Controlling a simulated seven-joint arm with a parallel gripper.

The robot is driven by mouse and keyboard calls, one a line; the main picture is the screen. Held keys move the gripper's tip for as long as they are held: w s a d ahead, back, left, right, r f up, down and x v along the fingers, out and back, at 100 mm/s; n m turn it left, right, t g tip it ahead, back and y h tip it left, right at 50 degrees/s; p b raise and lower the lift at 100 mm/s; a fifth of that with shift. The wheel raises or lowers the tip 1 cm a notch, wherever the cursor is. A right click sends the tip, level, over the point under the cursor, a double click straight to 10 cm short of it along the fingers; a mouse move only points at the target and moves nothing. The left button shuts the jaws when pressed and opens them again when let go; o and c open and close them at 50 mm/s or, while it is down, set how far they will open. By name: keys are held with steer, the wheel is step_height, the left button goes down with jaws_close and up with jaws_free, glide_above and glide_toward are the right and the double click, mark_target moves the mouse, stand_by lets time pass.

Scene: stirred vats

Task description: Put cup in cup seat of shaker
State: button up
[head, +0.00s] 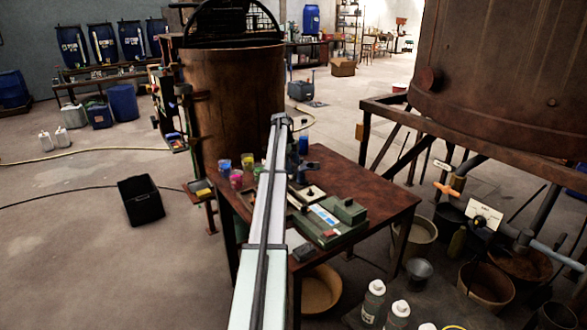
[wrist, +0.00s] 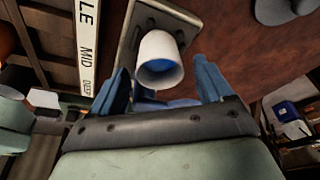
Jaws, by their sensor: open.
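A white cup (wrist: 152,47) with blue inside shows in the wrist view, its mouth toward the camera. It appears between the fingertips of my gripper (wrist: 162,76), whose blue fingers are apart on either side. I see no clear contact between the fingers and the cup. Behind the cup is a beige-grey plate (wrist: 134,40) with a dark round mark beside the cup; I cannot tell whether the cup sits in a seat there.
The brown table (head: 375,190) also holds a green machine (head: 330,230) and several coloured cups (head: 236,178) at its left. A strip lettered MID and DEEP (wrist: 87,40) lies left of the plate. The table's right part is bare. A rusty vat (head: 232,100) stands behind.

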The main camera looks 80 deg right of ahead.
steer(key=v, duration=1)
steer(key=shift+r, duration=0.4)
steer(key=shift+c, duration=0.4)
